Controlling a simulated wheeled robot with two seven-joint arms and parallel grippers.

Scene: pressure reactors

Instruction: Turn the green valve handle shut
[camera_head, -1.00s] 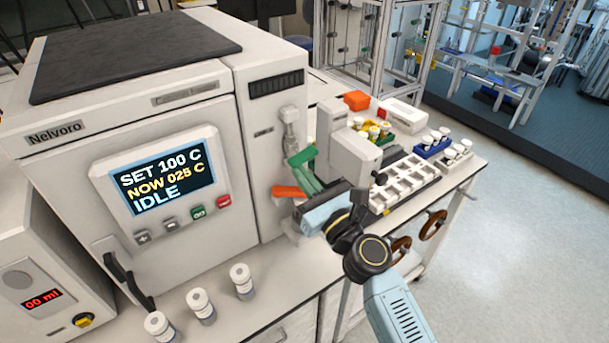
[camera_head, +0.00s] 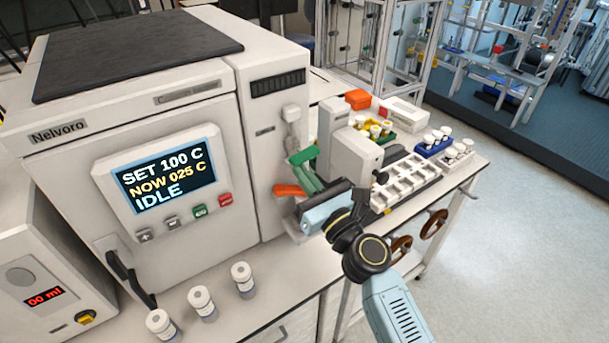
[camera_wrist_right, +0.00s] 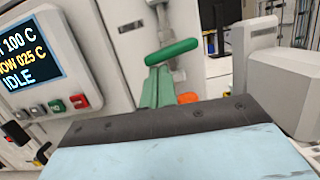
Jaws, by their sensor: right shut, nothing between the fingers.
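The green valve handle (camera_head: 302,156) is a bar on the white fitting at the reactor's right front side. In the right wrist view the handle (camera_wrist_right: 172,52) runs sideways, its right end slightly higher, below a pale vertical pipe. My right gripper (camera_head: 297,170) has green fingers pressed together and empty. Their tips (camera_wrist_right: 157,70) are just below the handle's left part in the wrist view; I cannot tell whether they touch it. The gripper's blue and dark body hides what lies beneath. My left gripper is not in view.
An orange handle (camera_head: 290,190) is close below the green one. The white reactor (camera_head: 180,100) displays IDLE. A white device (camera_head: 352,152) and a vial rack (camera_head: 405,182) stand to the right. Several white-capped vials (camera_head: 201,303) stand in front. Floor at right is clear.

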